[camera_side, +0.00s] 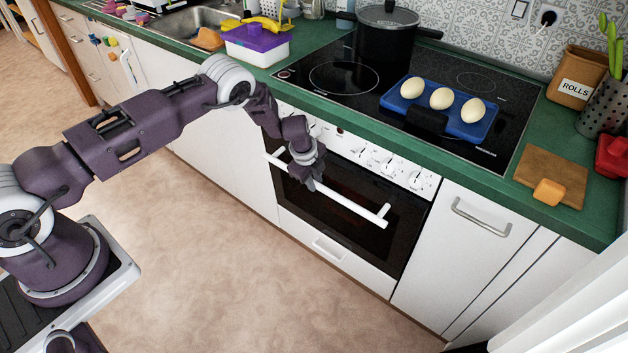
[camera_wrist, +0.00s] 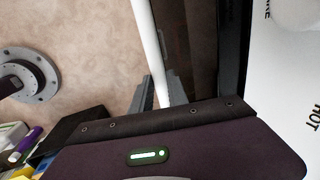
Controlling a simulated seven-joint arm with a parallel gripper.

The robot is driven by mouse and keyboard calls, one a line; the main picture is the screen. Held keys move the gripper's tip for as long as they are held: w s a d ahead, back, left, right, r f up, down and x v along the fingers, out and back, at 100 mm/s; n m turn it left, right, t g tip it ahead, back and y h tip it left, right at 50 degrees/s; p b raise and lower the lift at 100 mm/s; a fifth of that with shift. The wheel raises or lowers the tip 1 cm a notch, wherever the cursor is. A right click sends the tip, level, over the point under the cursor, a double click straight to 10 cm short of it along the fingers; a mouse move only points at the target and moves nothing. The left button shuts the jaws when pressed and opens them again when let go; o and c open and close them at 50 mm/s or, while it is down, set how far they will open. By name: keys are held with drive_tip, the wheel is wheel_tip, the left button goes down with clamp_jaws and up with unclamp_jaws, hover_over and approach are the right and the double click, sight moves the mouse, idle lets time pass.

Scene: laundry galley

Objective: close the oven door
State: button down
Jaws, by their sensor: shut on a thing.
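The oven (camera_side: 375,165) is set under the green counter. Its dark glass door (camera_side: 402,238) looks upright and about in line with the cabinet fronts; I cannot tell whether a small gap is left at its top. A long white bar handle (camera_side: 350,203) runs across the door front. My gripper (camera_side: 308,180) is shut on the handle, left of its middle, and hides part of the door. In the wrist view, the white handle (camera_wrist: 148,38) passes between the fingers of my gripper (camera_wrist: 158,92), with the dark door (camera_wrist: 200,45) beside it.
The control panel with knobs (camera_side: 390,167) is just above the handle. A blue tray (camera_side: 455,125) with three eggs and a black pot (camera_side: 385,38) stand on the hob. A cutting board (camera_side: 565,170) lies at the right. The floor (camera_side: 215,265) before the oven is clear.

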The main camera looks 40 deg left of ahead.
idle(0.4)
drive_tip(key=shift+w+r, duration=0.15)
drive_tip(key=shift+w, duration=0.55)
drive_tip(key=shift+w+r, duration=0.1)
drive_tip(key=shift+w, duration=0.6)
drive_tip(key=c, duration=1.3)
unclamp_jaws()
drive_tip(key=shift+a, duration=0.1)
drive_tip(key=v, duration=0.7)
drive_tip(key=shift+s, duration=0.1)
